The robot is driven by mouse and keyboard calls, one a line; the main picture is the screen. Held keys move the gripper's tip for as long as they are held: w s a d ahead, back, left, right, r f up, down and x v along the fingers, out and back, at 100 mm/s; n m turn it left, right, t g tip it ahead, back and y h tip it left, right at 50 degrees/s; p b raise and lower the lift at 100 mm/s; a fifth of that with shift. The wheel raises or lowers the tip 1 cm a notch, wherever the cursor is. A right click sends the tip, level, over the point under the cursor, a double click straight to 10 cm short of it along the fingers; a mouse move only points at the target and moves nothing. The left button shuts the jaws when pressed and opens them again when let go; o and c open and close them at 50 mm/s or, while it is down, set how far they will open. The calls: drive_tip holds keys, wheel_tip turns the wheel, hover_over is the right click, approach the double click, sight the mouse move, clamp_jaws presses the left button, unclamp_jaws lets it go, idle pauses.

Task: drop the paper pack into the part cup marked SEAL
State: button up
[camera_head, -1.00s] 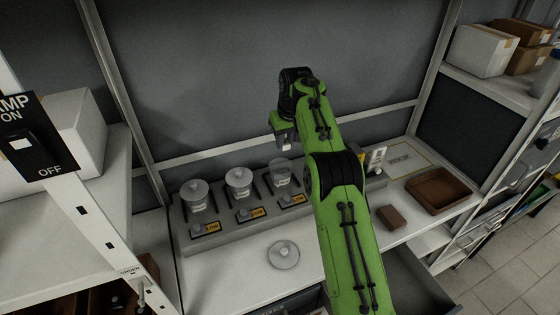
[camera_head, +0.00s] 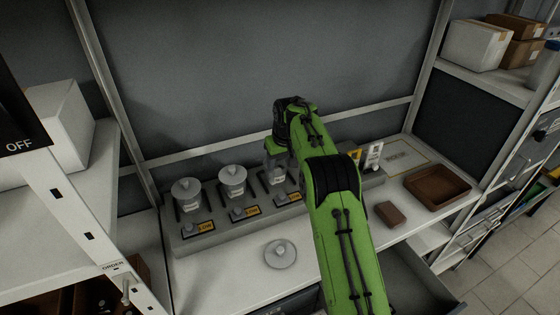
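My gripper (camera_head: 275,158) points down at the top of the third cup (camera_head: 279,181) in the grey stand. Its fingertips overlap the cup's upper part, and I cannot tell whether they are inside, touching or shut on anything. No paper pack can be made out in or near the gripper. Two other cups, the left one (camera_head: 187,196) and the middle one (camera_head: 232,181), have lids on. A loose round lid (camera_head: 281,255) with a knob lies on the white bench in front. The labels on the cups are too small to read, so I cannot tell which is SEAL.
The grey stand (camera_head: 222,237) has yellow tags and knobs along its front. A small brown block (camera_head: 390,214) and a brown tray (camera_head: 437,188) lie on the bench to the right. An open drawer (camera_head: 415,280) juts out below. Shelving frames both sides.

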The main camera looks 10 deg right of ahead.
drive_tip(key=shift+r, duration=0.1)
drive_tip(key=s+r+p, duration=0.1)
drive_tip(key=s+r, duration=0.5)
drive_tip(key=r, duration=0.4)
drive_tip(key=s+r+p, duration=0.1)
drive_tip(key=s+r, duration=0.4)
drive_tip(key=r, duration=0.4)
drive_tip(key=s+a+r+m+t, duration=0.1)
drive_tip(key=s+r+t, duration=0.15)
drive_tip(key=s, duration=1.05)
drive_tip(key=s+f, duration=0.4)
drive_tip(key=s, duration=0.5)
drive_tip(key=s+f+m, duration=0.1)
drive_tip(key=s+f, duration=0.3)
drive_tip(key=s, duration=0.6)
drive_tip(key=shift+s+d+h, duration=0.15)
drive_tip(key=shift+d+h, duration=0.15)
drive_tip(key=shift+s, duration=0.1)
